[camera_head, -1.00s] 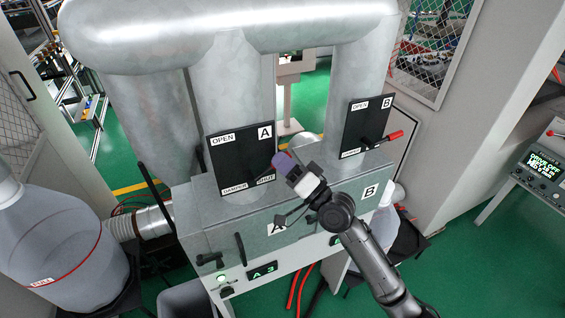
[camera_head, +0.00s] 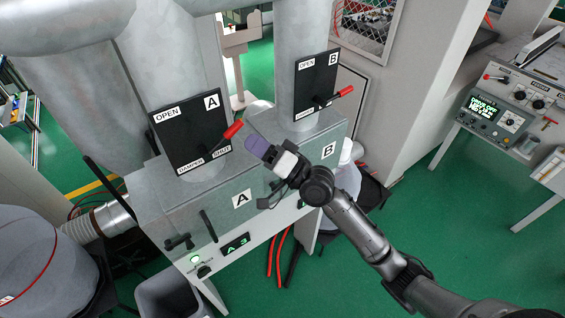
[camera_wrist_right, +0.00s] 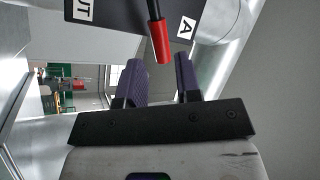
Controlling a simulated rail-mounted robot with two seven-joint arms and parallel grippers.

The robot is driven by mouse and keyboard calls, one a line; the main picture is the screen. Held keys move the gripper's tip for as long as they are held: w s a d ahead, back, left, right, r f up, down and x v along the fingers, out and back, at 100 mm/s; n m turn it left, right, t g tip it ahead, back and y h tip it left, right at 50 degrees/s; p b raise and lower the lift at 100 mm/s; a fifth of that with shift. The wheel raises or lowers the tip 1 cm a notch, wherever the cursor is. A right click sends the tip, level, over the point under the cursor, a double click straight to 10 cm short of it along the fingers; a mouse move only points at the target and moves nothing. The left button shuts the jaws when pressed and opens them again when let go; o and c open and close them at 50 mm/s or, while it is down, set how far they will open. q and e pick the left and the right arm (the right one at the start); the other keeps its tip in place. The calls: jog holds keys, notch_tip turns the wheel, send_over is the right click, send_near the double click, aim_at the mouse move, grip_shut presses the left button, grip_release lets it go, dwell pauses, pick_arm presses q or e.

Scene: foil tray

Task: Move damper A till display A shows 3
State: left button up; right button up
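Damper A's black plate (camera_head: 180,125), marked OPEN, SHUT and A, is on the left duct. Its red-tipped lever (camera_head: 232,130) points right and slightly up from the plate's lower part. Display A (camera_head: 235,245) on the cabinet front reads "A 3" in green. My right gripper (camera_head: 258,146) is just right of the lever tip, apart from it. In the right wrist view, its two purple fingers (camera_wrist_right: 157,80) are spread with a gap between them, and the red lever grip (camera_wrist_right: 160,42) is beyond the tips. My left gripper is not in view.
Damper B's plate (camera_head: 316,85) with its own red lever (camera_head: 345,91) is on the right duct, near my right arm. A grey bin (camera_head: 170,290) is below the cabinet. A control console (camera_head: 500,110) stands at right. Green floor lies open between.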

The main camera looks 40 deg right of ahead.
jog(key=b+v, duration=0.2)
jog(key=v, duration=0.6)
jog(key=shift+s, duration=0.15)
dwell(0.4)
jog(key=s+f+n+g+h, duration=0.2)
jog(key=f+n+g+h, duration=0.25)
jog(key=f, duration=0.35)
jog(key=s+f+n+g+h, duration=0.35)
jog(key=f+n+g, duration=0.2)
jog(key=f, duration=0.25)
jog(key=s+a+f+m+g+h, duration=0.1)
jog(key=s+a+f+g, duration=0.3)
jog(key=s+f, duration=0.5)
jog(key=s+a+f+m+g, duration=0.25)
jog(key=s+f, duration=0.35)
jog(key=s, duration=0.7)
notch_tip(320, 180, up, 20)
jog(key=p, duration=2)
jog(key=shift+w+a+n, duration=0.35)
jog(key=shift+w+n, duration=0.1)
